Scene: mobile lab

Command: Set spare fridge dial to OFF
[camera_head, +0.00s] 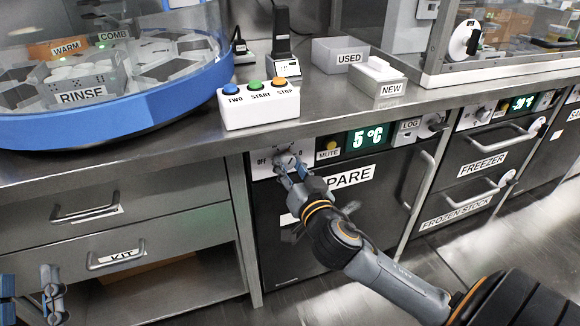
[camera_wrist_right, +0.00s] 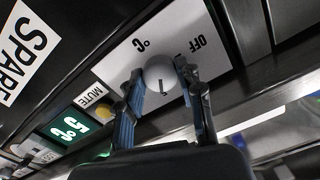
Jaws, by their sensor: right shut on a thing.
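The spare fridge dial (camera_wrist_right: 160,72) is a round pale knob on a white panel marked OFF and °C. A short dark line shows on its face, toward the lower edge in the right wrist view. My right gripper (camera_wrist_right: 159,80) is shut on the dial, one finger on each side. In the head view my right gripper (camera_head: 287,170) reaches the panel (camera_head: 262,170) left of the MUTE button and partly hides the dial. The green display (camera_head: 367,137) reads 5 °C. My left gripper (camera_head: 29,292) is at the lower left, open and empty, partly cut off.
The spare fridge door (camera_head: 385,190) has a vertical handle (camera_head: 421,180) at its right. The freezer drawers stand further right. A white button box (camera_head: 258,103) sits on the counter above the dial. Drawers with bar handles are at left.

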